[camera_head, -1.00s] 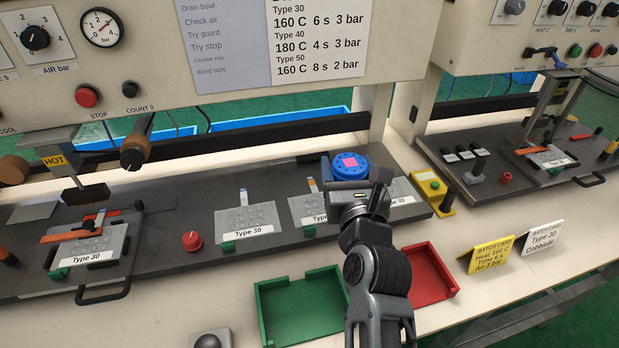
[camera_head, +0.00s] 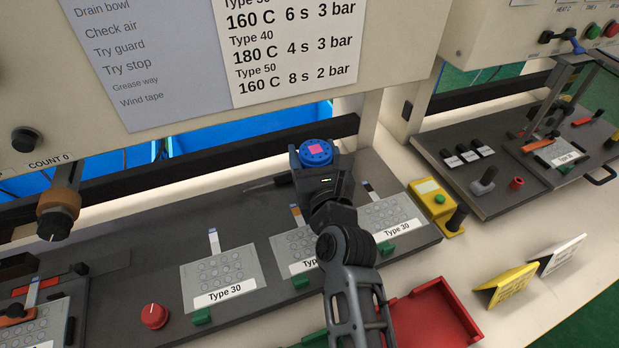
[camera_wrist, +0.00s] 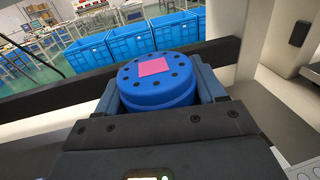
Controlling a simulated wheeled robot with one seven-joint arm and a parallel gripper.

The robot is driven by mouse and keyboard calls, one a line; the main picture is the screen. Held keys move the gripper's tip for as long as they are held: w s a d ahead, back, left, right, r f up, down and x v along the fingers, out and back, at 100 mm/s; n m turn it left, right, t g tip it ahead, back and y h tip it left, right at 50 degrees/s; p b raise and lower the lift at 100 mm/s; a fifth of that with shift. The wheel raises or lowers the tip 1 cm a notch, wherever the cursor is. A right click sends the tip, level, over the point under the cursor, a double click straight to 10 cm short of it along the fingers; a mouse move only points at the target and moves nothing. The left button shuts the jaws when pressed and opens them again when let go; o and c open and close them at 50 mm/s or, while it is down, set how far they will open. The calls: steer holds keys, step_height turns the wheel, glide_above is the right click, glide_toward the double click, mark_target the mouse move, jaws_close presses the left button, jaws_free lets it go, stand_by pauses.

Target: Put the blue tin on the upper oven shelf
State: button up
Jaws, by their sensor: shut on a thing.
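The blue tin (camera_head: 316,153) is a short round blue thing with dark holes around its top and a pink square in the middle. My gripper (camera_head: 318,165) is shut on it, with one finger on each side, above the back of the dark work board. In the wrist view the tin (camera_wrist: 153,80) sits upright between the fingers (camera_wrist: 155,98), and its lower part is hidden by my gripper. No oven or oven shelf shows in any view.
Films marked Type 30 (camera_head: 222,272) lie on the dark board (camera_head: 150,235), with a red knob (camera_head: 154,316) beside them. A black bar (camera_head: 230,155) runs behind. A red tray (camera_head: 440,315) is in front. Blue crates (camera_wrist: 130,45) stand beyond the bench.

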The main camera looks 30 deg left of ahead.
steer(key=shift+f+b, duration=1.45)
steer(key=shift+f, duration=0.95)
steer(key=shift+f, duration=0.1)
steer(key=o, duration=1.2)
